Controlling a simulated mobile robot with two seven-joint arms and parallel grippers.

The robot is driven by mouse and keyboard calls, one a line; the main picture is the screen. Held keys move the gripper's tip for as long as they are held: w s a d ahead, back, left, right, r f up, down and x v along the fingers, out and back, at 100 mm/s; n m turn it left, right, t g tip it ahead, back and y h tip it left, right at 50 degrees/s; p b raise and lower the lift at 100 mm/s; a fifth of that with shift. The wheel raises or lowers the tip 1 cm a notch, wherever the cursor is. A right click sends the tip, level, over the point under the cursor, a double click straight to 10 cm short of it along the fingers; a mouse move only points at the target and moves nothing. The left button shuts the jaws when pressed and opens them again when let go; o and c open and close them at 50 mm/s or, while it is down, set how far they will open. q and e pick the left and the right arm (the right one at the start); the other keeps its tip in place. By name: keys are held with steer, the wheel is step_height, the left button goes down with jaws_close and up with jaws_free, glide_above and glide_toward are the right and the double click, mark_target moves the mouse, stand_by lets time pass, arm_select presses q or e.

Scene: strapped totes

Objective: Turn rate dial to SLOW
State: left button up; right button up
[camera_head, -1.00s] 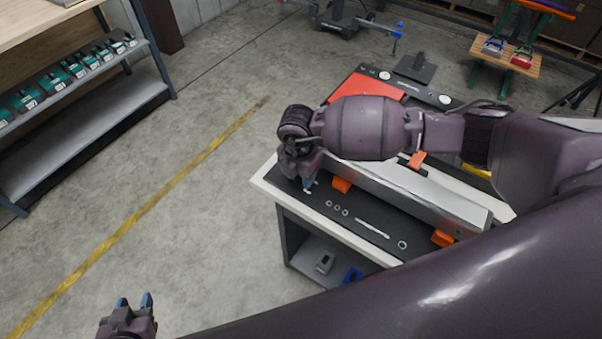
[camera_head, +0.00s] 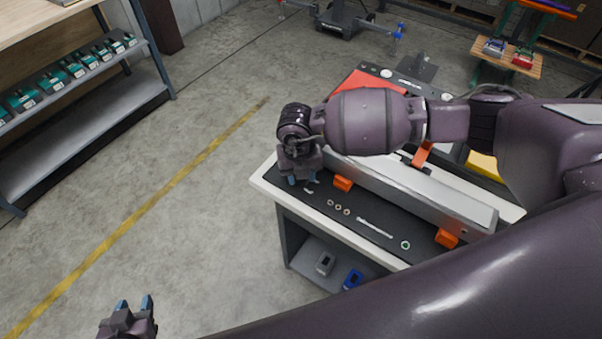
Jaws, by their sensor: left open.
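No dial that I can identify as the rate dial, and no SLOW mark, can be made out. My left gripper (camera_head: 134,304) is open and empty at the bottom left, over the floor and away from the bench.
A long grey metal bar (camera_head: 430,194) with orange blocks (camera_head: 343,184) lies on the bench. A shelf rack (camera_head: 80,138) with several green devices stands left. The floor between is clear.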

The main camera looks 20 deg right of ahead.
steer(key=shift+n, duration=1.2)
steer(key=shift+b, duration=0.3)
steer(key=o, duration=0.9)
steer(key=shift+r, duration=0.15)
steer(key=r, duration=1)
steer(key=shift+a+r, duration=0.3)
